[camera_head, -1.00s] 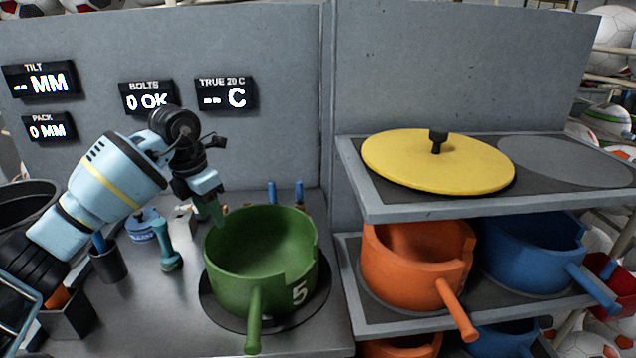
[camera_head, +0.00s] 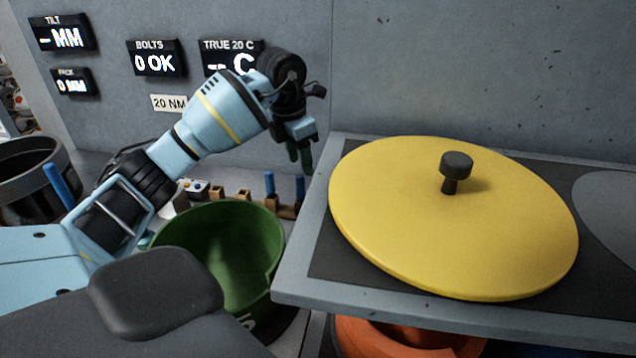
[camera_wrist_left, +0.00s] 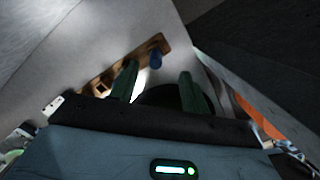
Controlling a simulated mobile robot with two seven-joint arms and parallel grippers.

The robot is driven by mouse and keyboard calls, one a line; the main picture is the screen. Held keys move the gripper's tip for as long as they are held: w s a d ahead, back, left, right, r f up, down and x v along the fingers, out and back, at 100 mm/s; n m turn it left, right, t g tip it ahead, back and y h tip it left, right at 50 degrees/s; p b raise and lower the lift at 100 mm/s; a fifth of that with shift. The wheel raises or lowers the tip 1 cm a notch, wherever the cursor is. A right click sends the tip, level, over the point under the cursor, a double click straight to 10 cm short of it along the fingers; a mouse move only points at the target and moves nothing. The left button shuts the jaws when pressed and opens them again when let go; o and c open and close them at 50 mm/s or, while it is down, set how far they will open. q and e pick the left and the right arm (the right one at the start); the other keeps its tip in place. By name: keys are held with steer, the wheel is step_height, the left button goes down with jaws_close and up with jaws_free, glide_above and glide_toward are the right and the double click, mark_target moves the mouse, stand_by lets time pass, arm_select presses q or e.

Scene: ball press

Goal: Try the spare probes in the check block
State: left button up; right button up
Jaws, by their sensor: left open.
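A wooden block (camera_head: 243,197) with square holes stands at the back of the bench, behind the green pot. It also shows in the left wrist view (camera_wrist_left: 98,86). A blue probe (camera_head: 269,183) stands upright at the block. One blue probe (camera_wrist_left: 155,58) shows in the left wrist view, at the block's far end. My left gripper (camera_head: 300,155) is open and empty, with its green fingers pointing down. The fingers also show in the left wrist view (camera_wrist_left: 157,86). My right gripper is not seen.
The green pot (camera_head: 225,250) is partly hidden by my arm. A shelf (camera_head: 300,280) on the right carries a yellow lid (camera_head: 400,225) with a black knob; its left edge is close to my left gripper. An orange pot (camera_head: 400,340) sits below. Wall displays (camera_head: 157,60) hang behind.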

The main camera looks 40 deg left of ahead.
mark_target(300, 176)
arm_select(q)
steer(key=shift+s+a, duration=0.1)
steer(key=shift+s, duration=0.1)
steer(key=shift+f, duration=0.75)
steer(key=shift+w+f, duration=0.2)
steer(key=shift+f, duration=0.4)
steer(key=shift+w+a+f, duration=0.1)
steer(key=shift+w+f, duration=0.1)
steer(key=shift+f, duration=1.05)
steer(key=shift+w+f, duration=0.15)
steer(key=shift+f, duration=1.1)
jaws_close()
